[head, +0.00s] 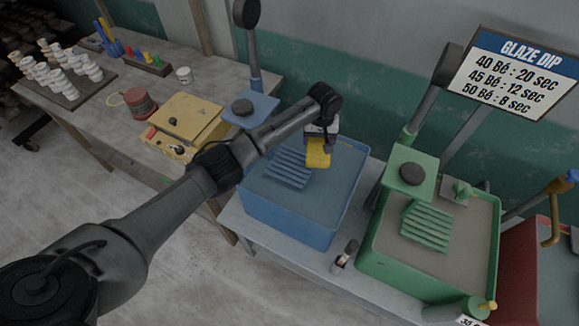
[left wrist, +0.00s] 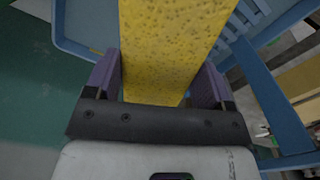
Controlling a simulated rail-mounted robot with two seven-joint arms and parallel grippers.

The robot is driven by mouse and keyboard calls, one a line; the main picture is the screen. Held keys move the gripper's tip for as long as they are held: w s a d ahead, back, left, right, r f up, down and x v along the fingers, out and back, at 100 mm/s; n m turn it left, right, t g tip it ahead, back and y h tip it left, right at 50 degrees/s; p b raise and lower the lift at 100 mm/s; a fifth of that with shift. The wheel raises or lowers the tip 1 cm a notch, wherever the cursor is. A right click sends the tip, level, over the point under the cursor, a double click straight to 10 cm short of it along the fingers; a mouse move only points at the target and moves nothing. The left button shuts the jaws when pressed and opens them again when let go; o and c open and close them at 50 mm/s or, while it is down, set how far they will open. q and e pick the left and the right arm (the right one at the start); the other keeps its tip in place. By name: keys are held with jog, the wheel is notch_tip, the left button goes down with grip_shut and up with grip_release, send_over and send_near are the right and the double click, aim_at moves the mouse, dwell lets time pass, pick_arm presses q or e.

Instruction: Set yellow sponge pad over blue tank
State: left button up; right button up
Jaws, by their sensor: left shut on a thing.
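The yellow sponge pad (head: 317,153) is held by my left gripper (head: 321,142) above the blue tank (head: 290,216). In the left wrist view the yellow sponge pad (left wrist: 167,45) sits between the two purple-grey fingers of my left gripper (left wrist: 165,82), which is shut on it. The blue tank (left wrist: 75,30) shows behind the sponge in that view. In the head view the sponge is over the back part of the tank, right of its slatted rack. I cannot tell its exact height above the tank. My right gripper is not in view.
A green tank (head: 373,250) stands to the right, with a red tank (head: 519,268) beyond it. A small brush (head: 345,254) lies between the blue and green tanks. A wooden table (head: 75,118) at the left holds a yellow box (head: 190,118). A glaze dip sign (head: 512,75) is at upper right.

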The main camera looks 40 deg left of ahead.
pick_arm(q)
jog(key=s+a+f, duration=0.2)
jog(key=s+a+f+p, duration=0.1)
jog(key=s+f, duration=0.1)
jog(key=s, duration=0.1)
jog(key=s+a+f, duration=0.2)
jog(key=s, duration=0.1)
jog(key=shift+s+a, duration=0.25)
jog(key=shift+a, duration=0.05)
jog(key=shift+f, duration=2.05)
jog(key=shift+f, duration=0.1)
jog(key=o, duration=0.9)
